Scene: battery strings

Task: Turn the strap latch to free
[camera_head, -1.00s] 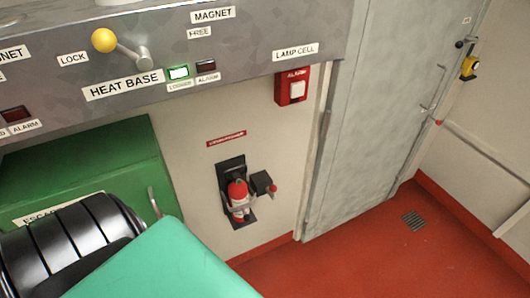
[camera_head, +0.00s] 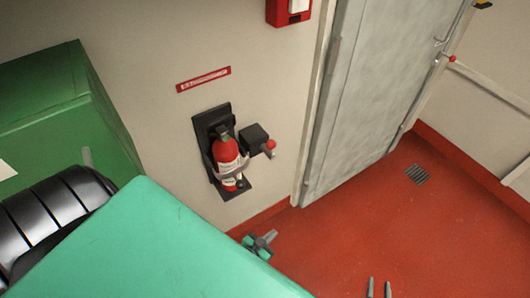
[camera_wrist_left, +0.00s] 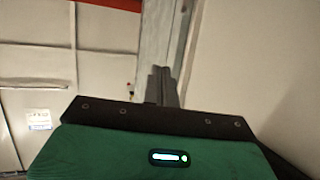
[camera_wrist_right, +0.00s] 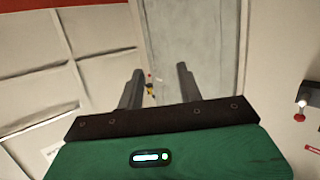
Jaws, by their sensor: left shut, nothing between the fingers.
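A red fire extinguisher (camera_head: 227,153) stands in a black wall bracket (camera_head: 213,121), with a pale strap (camera_head: 236,178) around its lower body. A black latch box (camera_head: 254,137) sits just right of it, with a short lever ending in a red knob (camera_head: 271,145). In the right wrist view a red knob (camera_wrist_right: 299,118) shows at the right edge. My left gripper (camera_head: 270,235) is below the bracket, apart from it; its fingers are together in the left wrist view (camera_wrist_left: 164,85). My right gripper (camera_head: 379,282) is open and empty, low over the red floor, right of the bracket.
A green cabinet (camera_head: 60,105) stands left of the extinguisher. A grey door (camera_head: 380,90) is at the right, with a floor grating (camera_head: 417,174) near it. A red alarm box (camera_head: 287,10) is on the wall above. Open red floor lies at lower right.

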